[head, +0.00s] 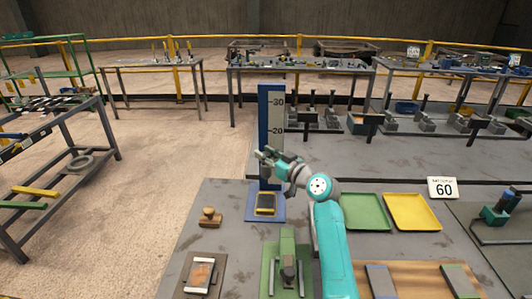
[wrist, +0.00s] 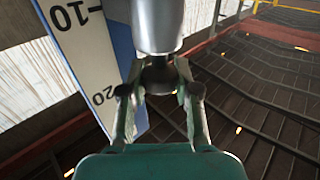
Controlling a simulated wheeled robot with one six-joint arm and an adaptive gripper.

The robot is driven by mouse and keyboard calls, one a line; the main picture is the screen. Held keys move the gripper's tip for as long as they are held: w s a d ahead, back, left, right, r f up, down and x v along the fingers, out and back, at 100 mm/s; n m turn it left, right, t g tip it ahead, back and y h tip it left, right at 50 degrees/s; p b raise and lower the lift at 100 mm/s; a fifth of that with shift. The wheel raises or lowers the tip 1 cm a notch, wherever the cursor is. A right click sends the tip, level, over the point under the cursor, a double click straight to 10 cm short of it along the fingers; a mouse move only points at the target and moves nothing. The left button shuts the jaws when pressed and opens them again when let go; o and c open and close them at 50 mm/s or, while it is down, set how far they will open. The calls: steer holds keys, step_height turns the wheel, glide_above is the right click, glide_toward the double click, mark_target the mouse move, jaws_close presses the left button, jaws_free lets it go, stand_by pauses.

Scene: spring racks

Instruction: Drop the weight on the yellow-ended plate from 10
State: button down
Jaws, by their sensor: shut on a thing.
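My gripper (head: 268,155) is in front of the tall blue and white scale (head: 271,112), below its 20 mark; the 10 mark is hidden in the head view. In the wrist view the gripper (wrist: 158,88) is shut on a shiny grey metal weight (wrist: 158,25), held beside the scale (wrist: 80,60) with its 10 and 20 marks. In the head view I cannot make out the weight clearly among the fingers. The dark plate with yellow ends (head: 265,204) lies on the scale's blue base (head: 264,218), below the gripper and apart from it.
A wooden stamp-like block (head: 210,217) stands left of the base. A white-ended plate (head: 200,273) and a green fixture (head: 287,262) are in front. Green (head: 366,212) and yellow (head: 412,212) trays and a sign reading 60 (head: 443,189) are to the right.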

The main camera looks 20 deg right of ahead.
steer(key=c, duration=0.8)
jaws_free()
steer(key=v, duration=0.7)
steer(key=shift+s+d, duration=0.15)
steer(key=shift+s, duration=0.05)
